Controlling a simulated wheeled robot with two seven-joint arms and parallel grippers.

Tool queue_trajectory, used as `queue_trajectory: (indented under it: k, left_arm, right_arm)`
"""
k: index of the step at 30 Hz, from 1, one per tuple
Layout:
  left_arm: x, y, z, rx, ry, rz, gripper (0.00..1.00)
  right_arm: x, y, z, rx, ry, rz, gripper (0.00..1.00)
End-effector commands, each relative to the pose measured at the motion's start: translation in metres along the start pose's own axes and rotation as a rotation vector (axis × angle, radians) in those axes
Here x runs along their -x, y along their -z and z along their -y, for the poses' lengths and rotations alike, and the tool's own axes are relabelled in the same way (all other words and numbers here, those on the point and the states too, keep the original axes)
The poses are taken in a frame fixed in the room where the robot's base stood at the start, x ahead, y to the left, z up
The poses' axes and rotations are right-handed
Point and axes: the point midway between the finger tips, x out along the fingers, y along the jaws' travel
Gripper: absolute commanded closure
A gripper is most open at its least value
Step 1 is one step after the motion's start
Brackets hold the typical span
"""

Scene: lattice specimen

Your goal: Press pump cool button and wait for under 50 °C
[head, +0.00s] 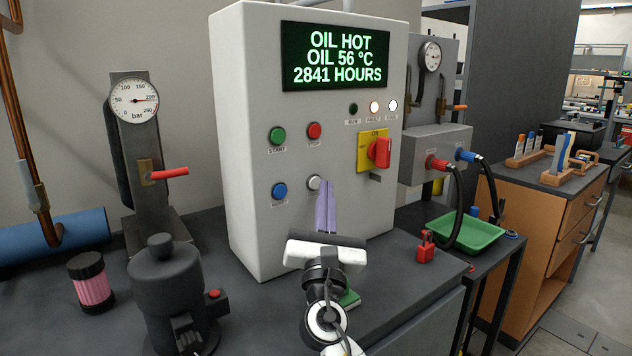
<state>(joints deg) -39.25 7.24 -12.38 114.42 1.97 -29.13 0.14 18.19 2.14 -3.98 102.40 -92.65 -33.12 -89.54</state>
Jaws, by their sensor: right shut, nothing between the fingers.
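The pump control cabinet (240,130) stands on the dark bench in the head view. Its display (335,57) reads "OIL HOT", "OIL 56 °C" and "2841 HOURS". A whitish button (313,183) sits low on the panel, and its label is hidden behind my gripper. My right gripper (327,184) is shut and empty. Its purple fingers point up at the panel, with the tips just right of the whitish button. I cannot tell whether they touch it. My left gripper is not in view.
Green (277,135), red (314,131) and blue (279,190) buttons and a red rotary switch (379,152) share the panel. Of the lamps above the switch, the left is dark and two glow. A motor-like dark unit (160,285) stands left; a green tray (465,233) lies right.

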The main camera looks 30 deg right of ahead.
Motion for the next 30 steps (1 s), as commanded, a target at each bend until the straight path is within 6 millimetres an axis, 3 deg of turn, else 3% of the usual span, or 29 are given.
queue_trajectory:
  k: [11, 24, 30]
  left_arm:
    - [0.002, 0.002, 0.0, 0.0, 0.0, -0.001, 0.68]
    - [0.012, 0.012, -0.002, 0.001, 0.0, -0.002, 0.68]
    - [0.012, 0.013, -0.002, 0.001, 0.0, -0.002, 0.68]
  right_arm:
    - [0.003, -0.002, 0.002, 0.001, 0.0, -0.001, 1.0]
    - [0.032, -0.023, 0.023, 0.001, 0.0, -0.001, 1.0]
    - [0.036, -0.026, 0.026, 0.001, 0.0, 0.0, 1.0]
